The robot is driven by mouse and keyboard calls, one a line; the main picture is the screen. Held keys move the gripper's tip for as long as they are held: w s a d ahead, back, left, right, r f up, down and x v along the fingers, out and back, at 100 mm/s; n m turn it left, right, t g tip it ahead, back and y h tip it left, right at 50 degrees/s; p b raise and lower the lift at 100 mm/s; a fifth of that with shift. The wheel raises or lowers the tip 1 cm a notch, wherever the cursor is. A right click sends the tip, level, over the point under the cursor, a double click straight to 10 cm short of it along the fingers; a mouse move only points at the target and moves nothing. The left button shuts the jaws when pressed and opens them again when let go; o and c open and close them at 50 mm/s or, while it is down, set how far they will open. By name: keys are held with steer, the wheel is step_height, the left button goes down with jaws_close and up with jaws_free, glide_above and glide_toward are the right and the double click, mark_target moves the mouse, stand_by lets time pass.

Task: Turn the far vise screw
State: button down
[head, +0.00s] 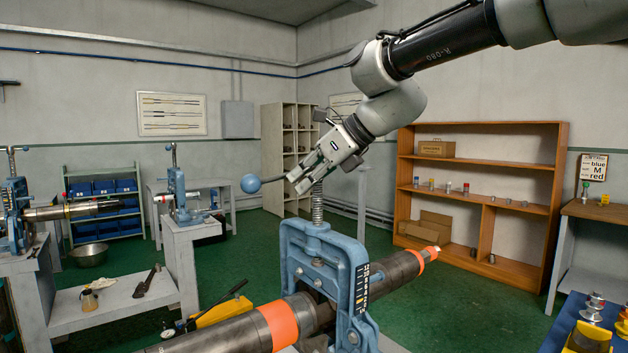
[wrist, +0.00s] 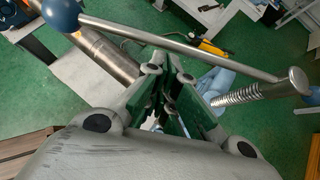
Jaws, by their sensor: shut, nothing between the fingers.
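The nearest blue vise (head: 322,262) clamps a dark pipe (head: 395,272) with orange bands. Its threaded screw (head: 317,205) stands upright above the frame; it also shows at right in the wrist view (wrist: 245,94). A steel handle bar (wrist: 190,50) runs from the screw top to a blue ball knob (head: 250,184), which shows at upper left in the wrist view (wrist: 60,12). My gripper (head: 300,182) is shut and empty beside the bar, near the screw top. In the wrist view its fingers (wrist: 172,66) point toward the bar without gripping it; whether they touch it is unclear.
A smaller blue vise (head: 176,195) stands on a grey bench at left, and another (head: 14,210) holds a pipe at the left edge. A wooden shelf (head: 480,190) stands at back right. Green floor (head: 460,310) is open between.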

steer(key=shift+a, duration=0.15)
steer(key=shift+w+a+r, duration=0.1)
steer(key=shift+w+a, duration=0.25)
steer(key=shift+a, duration=0.3)
